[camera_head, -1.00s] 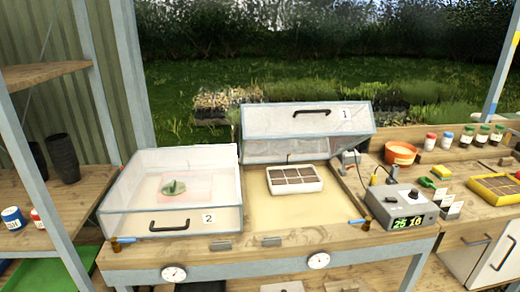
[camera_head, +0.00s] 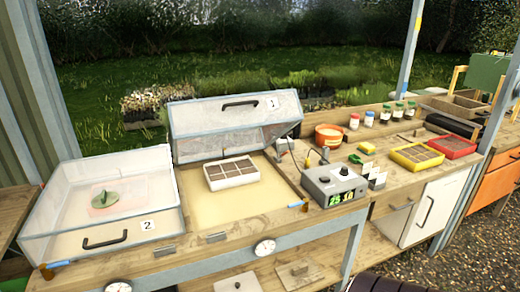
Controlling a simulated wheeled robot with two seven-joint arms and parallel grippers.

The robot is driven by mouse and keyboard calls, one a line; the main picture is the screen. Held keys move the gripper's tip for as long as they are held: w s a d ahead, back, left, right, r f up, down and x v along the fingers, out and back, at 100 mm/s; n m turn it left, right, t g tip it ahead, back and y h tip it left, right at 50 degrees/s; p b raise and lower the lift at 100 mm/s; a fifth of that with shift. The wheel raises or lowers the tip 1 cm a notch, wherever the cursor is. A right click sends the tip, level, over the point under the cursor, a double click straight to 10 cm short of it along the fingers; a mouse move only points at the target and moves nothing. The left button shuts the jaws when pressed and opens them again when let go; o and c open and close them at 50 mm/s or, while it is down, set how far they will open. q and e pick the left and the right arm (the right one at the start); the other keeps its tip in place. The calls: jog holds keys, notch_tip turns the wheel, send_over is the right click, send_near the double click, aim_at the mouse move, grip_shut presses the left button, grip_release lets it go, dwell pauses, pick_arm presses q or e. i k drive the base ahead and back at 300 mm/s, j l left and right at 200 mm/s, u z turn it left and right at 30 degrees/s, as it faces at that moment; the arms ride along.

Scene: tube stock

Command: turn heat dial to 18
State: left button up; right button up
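The grey control box (camera_head: 334,186) stands on the bench right of the open propagator. A black dial (camera_head: 344,170) sits on its sloping top, with a smaller control to its left. Its front display (camera_head: 344,196) shows green and yellowish digits; the left number looks like 25, and the right one is too blurred to read surely. Neither of my grippers is in view, and nothing touches the dial.
Propagator 1's lid (camera_head: 232,120) is raised behind a white seed tray (camera_head: 231,173); propagator 2 (camera_head: 110,205) is closed. An orange pot (camera_head: 328,135), labelled cards (camera_head: 376,176) and a yellow tray (camera_head: 416,155) surround the box. A blue-handled tool (camera_head: 297,205) lies left of it.

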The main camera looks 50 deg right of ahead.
aim_at(343, 171)
jog(key=z, duration=2.3)
jog(key=i+l+u, duration=0.15)
jog(key=l+u, duration=0.15)
jog(key=u, duration=0.2)
jog(key=i+l+u, duration=0.1)
jog(key=l+u, duration=0.4)
jog(key=j, duration=0.1)
